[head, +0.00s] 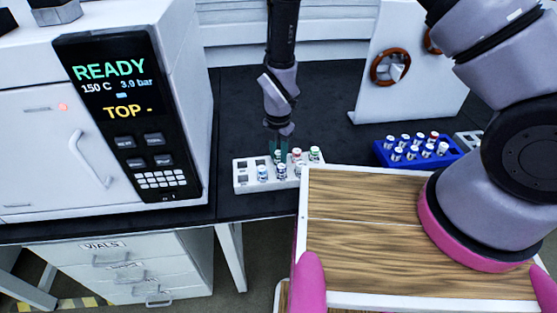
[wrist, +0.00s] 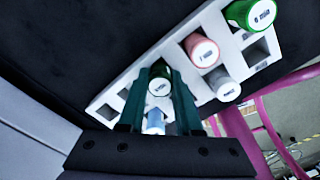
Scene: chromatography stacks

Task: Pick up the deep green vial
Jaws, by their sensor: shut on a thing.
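The deep green vial (wrist: 160,80) stands in the white rack, with its pale labelled cap facing up in the wrist view. My gripper (wrist: 161,96) is shut on it, with one teal finger on each side. In the head view my gripper (head: 279,150) reaches down from above to the rack's back row, and the deep green vial (head: 278,157) shows small between the fingers. A brighter green vial (wrist: 249,14) stands at the far end of the rack in the wrist view; it also shows in the head view (head: 315,154).
The white rack (head: 240,186) also holds a blue vial (head: 262,173), a grey vial (wrist: 223,85) and a pink-red vial (wrist: 201,49), close to my fingers. A blue rack (head: 384,155) of several vials stands right. A machine (head: 130,110) reading READY stands left.

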